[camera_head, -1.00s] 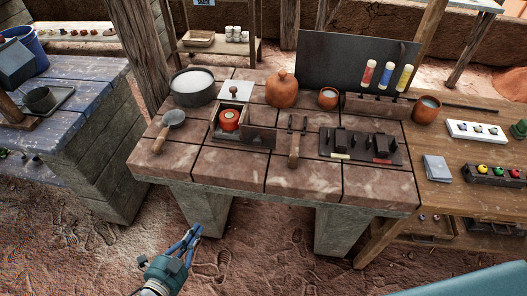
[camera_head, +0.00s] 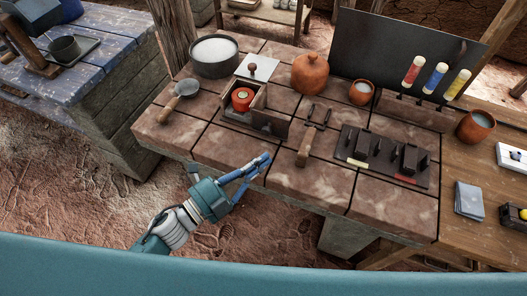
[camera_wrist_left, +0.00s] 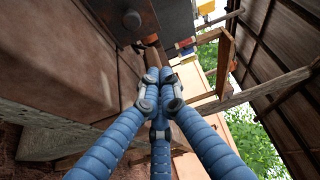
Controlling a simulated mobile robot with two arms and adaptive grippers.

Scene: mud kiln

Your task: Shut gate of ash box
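The ash box (camera_head: 228,116) is a small dark box on the tiled bench, with a round red-orange thing inside. A dark panel at its front right, seemingly the gate (camera_head: 270,124), stands swung out from the box. A pale square plate with a knob (camera_head: 256,68) lies at the back of the box. My left gripper (camera_head: 264,160) is at the bench's front edge, in front of and below the box, apart from it. Its blue fingers are drawn together and empty; they also show in the left wrist view (camera_wrist_left: 158,78). My right gripper is not in view.
A wooden-handled tool (camera_head: 304,150) lies right of the gate, and a dark block tray (camera_head: 384,156) lies beyond it. A ladle (camera_head: 184,89) and a bowl of pale powder (camera_head: 215,54) are to the left. The front bench tiles are bare.

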